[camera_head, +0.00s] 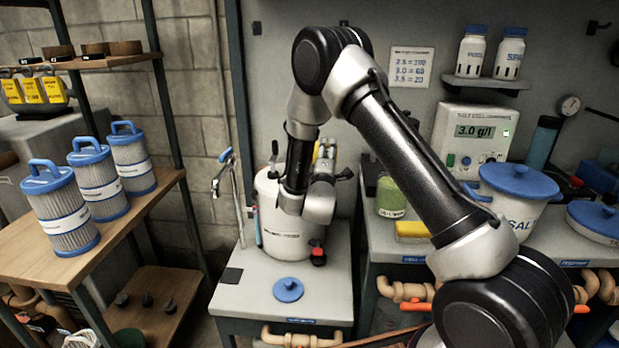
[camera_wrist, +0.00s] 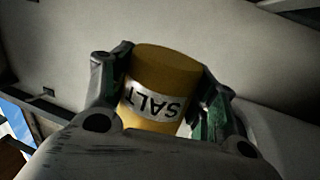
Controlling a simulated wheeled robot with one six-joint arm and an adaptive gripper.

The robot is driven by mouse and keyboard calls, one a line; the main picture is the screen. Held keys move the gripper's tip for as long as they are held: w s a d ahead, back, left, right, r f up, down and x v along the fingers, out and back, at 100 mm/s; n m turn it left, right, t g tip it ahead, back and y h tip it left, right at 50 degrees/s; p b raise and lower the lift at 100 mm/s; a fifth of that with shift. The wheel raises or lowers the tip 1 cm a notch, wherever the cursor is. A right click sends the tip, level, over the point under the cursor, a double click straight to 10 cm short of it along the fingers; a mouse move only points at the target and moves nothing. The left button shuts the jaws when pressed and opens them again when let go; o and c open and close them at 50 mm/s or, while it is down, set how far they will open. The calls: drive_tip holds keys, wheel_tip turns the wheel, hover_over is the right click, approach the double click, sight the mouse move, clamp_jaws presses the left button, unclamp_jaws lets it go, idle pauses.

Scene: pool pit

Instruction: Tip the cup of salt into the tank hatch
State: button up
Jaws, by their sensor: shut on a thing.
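My gripper (camera_head: 325,162) is shut on the yellow salt cup (camera_wrist: 163,80), with a finger on each side of it. The white SALT label reads upside down in the wrist view. The cup shows only as a small yellow patch (camera_head: 327,149) in the head view, by the upper right of the white tank (camera_head: 285,243). My wrist and gripper cover much of the tank's top, and the hatch opening cannot be made out. Any salt in the cup or falling from it is not visible. A blue round lid (camera_head: 289,290) lies on the bench before the tank.
Blue-topped filter cartridges (camera_head: 100,185) stand on the left wooden shelf. On the right bench are a green jar (camera_head: 391,197), a yellow sponge (camera_head: 411,229), a meter (camera_head: 474,133) and a white SALT tub (camera_head: 518,205) with a blue lid. A hooked metal pipe (camera_head: 226,185) rises left of the tank.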

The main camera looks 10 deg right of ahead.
drive_tip(key=shift+w+a+r+n+y, duration=0.1)
drive_tip(key=shift+a+r+n+y, duration=0.1)
drive_tip(key=shift+n, duration=0.4)
drive_tip(key=shift+a+r+n+y, duration=0.1)
drive_tip(key=shift+r+n, duration=0.05)
drive_tip(key=shift+n, duration=0.45)
idle(0.6)
drive_tip(key=shift+w+a+f+n+t+y+p, duration=0.15)
drive_tip(key=shift+f+n+y+p, duration=0.15)
drive_tip(key=shift+n, duration=0.25)
drive_tip(key=shift+s+a+f+n+t+y+p, duration=0.1)
drive_tip(key=shift+a+f+n+t+p, duration=0.1)
drive_tip(key=shift+n+p, duration=0.3)
idle(1.6)
drive_tip(key=shift+w+a+r+n, duration=0.1)
drive_tip(key=shift+a+n, duration=0.05)
drive_tip(key=shift+n, duration=0.4)
idle(0.6)
